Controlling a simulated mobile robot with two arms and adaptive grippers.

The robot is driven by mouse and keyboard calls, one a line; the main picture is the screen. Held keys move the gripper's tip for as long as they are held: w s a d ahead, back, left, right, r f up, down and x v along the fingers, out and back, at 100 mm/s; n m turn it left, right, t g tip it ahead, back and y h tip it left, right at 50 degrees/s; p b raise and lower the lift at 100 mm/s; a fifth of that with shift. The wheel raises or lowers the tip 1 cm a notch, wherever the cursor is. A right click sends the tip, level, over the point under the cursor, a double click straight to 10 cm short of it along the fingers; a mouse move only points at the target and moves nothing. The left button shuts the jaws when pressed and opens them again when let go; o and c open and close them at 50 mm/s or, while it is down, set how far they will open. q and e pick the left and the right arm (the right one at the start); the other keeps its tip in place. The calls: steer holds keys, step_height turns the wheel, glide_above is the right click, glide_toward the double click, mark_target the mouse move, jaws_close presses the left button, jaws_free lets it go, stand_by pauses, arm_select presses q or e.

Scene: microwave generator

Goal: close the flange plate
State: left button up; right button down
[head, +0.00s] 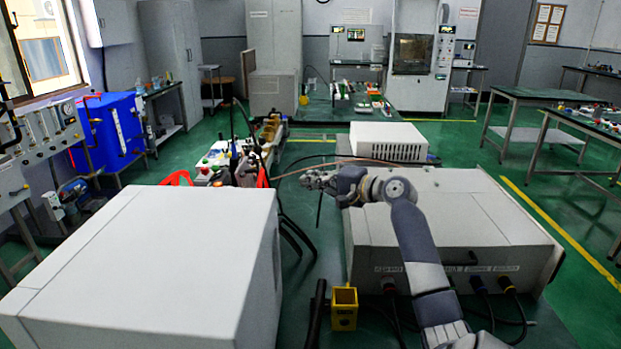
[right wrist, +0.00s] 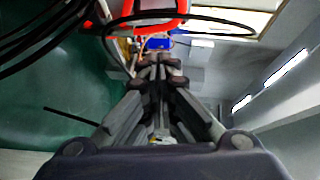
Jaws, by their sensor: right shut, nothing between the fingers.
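I cannot make out the flange plate for certain in either view. Brass-coloured fittings (head: 268,130) stand on the bench behind my right gripper, too small to tell apart. My right gripper (head: 312,180) is shut and empty, above the gap between the two big white cabinets and pointing left. In the right wrist view its fingers (right wrist: 158,66) are together at the tips, with a red part (right wrist: 150,22) and black cables beyond them. My left gripper is not in view.
A white cabinet (head: 150,255) stands at the left front and another (head: 470,225) under my right arm. A smaller white box (head: 388,140) stands behind. A yellow holder (head: 344,308) is at the front. Black cables (head: 292,222) hang between the cabinets. A blue cabinet (head: 108,128) stands far left.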

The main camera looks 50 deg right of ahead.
steer(key=w+a+f+p, duration=0.2)
steer(key=w+a, duration=0.1)
steer(key=w, duration=0.6)
steer(key=shift+w+a, duration=0.25)
steer(key=shift+r, duration=0.1)
